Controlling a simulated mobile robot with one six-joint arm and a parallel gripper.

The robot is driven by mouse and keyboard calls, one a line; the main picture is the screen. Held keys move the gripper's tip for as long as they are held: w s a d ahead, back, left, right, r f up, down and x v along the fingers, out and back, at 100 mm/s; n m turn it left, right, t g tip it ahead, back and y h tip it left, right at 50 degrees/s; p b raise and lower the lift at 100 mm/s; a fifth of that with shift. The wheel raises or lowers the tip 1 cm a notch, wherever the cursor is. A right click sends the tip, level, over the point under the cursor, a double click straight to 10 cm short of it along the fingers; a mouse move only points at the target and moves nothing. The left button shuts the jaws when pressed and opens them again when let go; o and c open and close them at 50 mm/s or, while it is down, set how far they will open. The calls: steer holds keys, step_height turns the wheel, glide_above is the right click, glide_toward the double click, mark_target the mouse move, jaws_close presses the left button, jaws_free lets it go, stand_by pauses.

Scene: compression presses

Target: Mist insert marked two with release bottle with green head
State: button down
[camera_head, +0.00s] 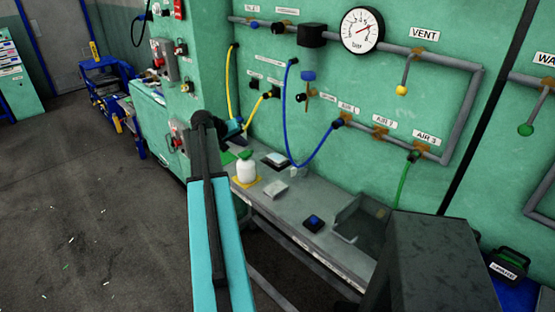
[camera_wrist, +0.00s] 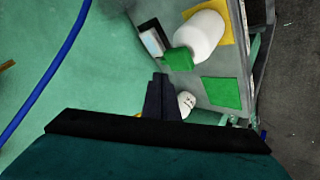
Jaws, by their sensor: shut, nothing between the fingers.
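The white release bottle with a green head (camera_head: 246,170) stands upright on a yellow square on the grey bench. In the wrist view the bottle (camera_wrist: 203,38) shows at the top, its green head toward my gripper. My gripper (camera_wrist: 160,78) is shut and empty, apart from the bottle. In the head view my arm hides most of the gripper. A pale block in a dark frame (camera_wrist: 152,42) lies beside the bottle, and a dark-framed piece (camera_head: 277,160) shows behind the bottle in the head view. I cannot read a marking two on any insert.
A pale flat block (camera_head: 274,190) and a blue button box (camera_head: 313,222) are on the bench. A green square (camera_wrist: 222,92) lies near the bottle. A white rounded thing (camera_wrist: 186,103) is partly hidden by my gripper. Blue hose (camera_head: 287,110) hangs from the green wall.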

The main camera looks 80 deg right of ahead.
mark_target(243, 155)
steer(key=shift+r+p, duration=0.55)
steer(key=shift+r, duration=1.1)
steer(key=shift+f, duration=0.1)
stand_by(1.3)
